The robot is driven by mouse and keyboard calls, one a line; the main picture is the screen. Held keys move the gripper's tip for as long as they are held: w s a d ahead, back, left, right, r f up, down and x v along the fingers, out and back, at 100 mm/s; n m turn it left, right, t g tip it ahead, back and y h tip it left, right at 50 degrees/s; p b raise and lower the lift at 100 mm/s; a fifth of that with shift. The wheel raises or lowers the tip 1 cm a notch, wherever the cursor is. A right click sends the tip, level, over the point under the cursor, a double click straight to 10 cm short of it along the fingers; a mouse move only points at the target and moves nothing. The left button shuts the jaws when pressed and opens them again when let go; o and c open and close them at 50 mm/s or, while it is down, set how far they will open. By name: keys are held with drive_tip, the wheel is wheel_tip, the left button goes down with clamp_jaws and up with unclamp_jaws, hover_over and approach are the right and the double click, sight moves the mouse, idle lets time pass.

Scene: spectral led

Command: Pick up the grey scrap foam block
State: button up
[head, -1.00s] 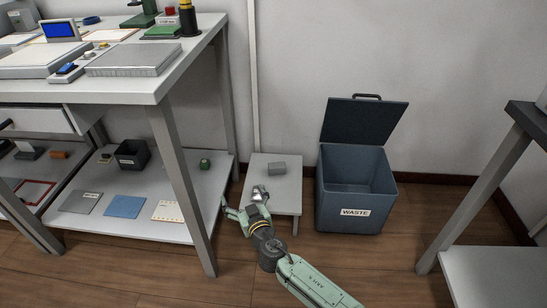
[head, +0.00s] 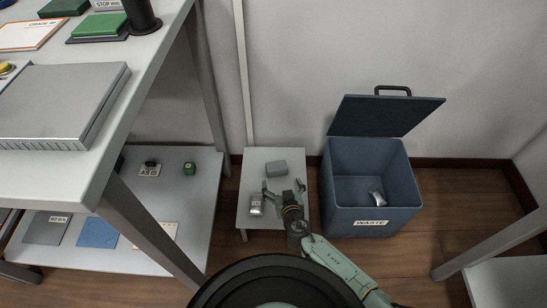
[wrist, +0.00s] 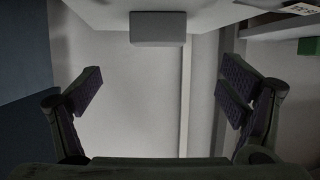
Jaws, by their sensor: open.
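The grey scrap foam block (head: 277,168) lies on the far half of a low light-grey table (head: 240,218). My gripper (head: 283,189) is open and empty, over the table on the near side of the block and apart from it. In the wrist view the block (wrist: 158,28) shows at the top centre, beyond the gap between the spread fingers of my gripper (wrist: 160,88). The table top shows along the upper edge there, with the block seeming to hang from it.
A small silver item (head: 256,205) stands on the table left of my gripper. The open waste bin (head: 372,223) is right of the table, with another silver item (head: 376,197) inside. A shelf (head: 205,200) and a workbench leg (head: 150,235) stand to the left.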

sight(277, 167)
drive_tip(key=x, duration=0.5)
drive_tip(key=shift+b+x, duration=0.35)
drive_tip(key=shift+x, duration=2.45)
drive_tip(key=shift+w+d+r, duration=0.1)
drive_tip(key=shift+c, duration=0.5)
drive_tip(key=c, duration=0.8)
drive_tip(key=shift+o, duration=0.2)
drive_tip(key=shift+r, duration=0.15)
